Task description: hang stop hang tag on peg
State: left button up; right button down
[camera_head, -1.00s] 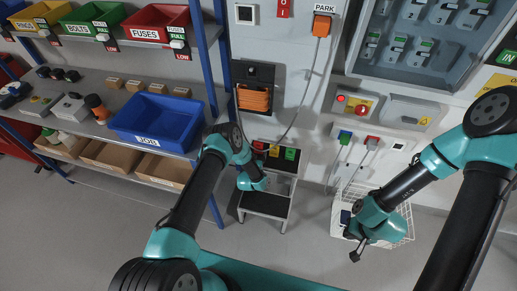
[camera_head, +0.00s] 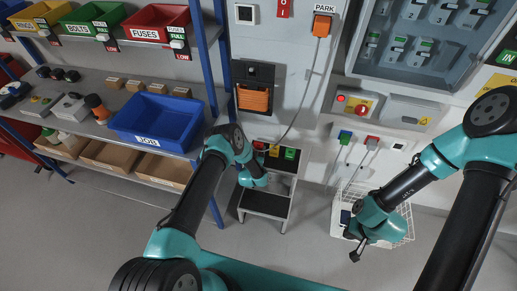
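A small red tag-like piece (camera_head: 259,145), a yellow one (camera_head: 274,150) and a green one (camera_head: 291,154) sit in a row at the top of the grey step stand. They are too small to read, so I cannot tell which is the stop tag. My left gripper (camera_head: 257,179) is just below the red piece, at the stand's left side. Its fingers are hidden or too small to tell open from shut. My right gripper (camera_head: 348,228) is low over the white wire basket, away from the tags. Its fingers are unclear. I cannot make out a peg.
The step stand (camera_head: 265,203) is below an orange cable holder (camera_head: 254,98). The white wire basket (camera_head: 402,228) is to its right. A blue JOB bin (camera_head: 157,121) is on the left shelf. A cable hangs from the orange PARK plug (camera_head: 322,25). An open panel (camera_head: 425,82) is upper right.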

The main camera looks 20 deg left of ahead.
pick_arm(q)
jog(key=c, duration=0.5)
jog(key=shift+o, duration=0.2)
jog(key=shift+r, duration=0.15)
jog(key=s, duration=1.8)
jog(key=shift+d, duration=0.15)
jog(key=w+r, duration=0.2)
jog(key=r, duration=0.6)
jog(key=w+r, duration=0.3)
jog(key=r, duration=0.5)
jog(key=shift+r, duration=0.35)
jog(key=shift+d, duration=0.2)
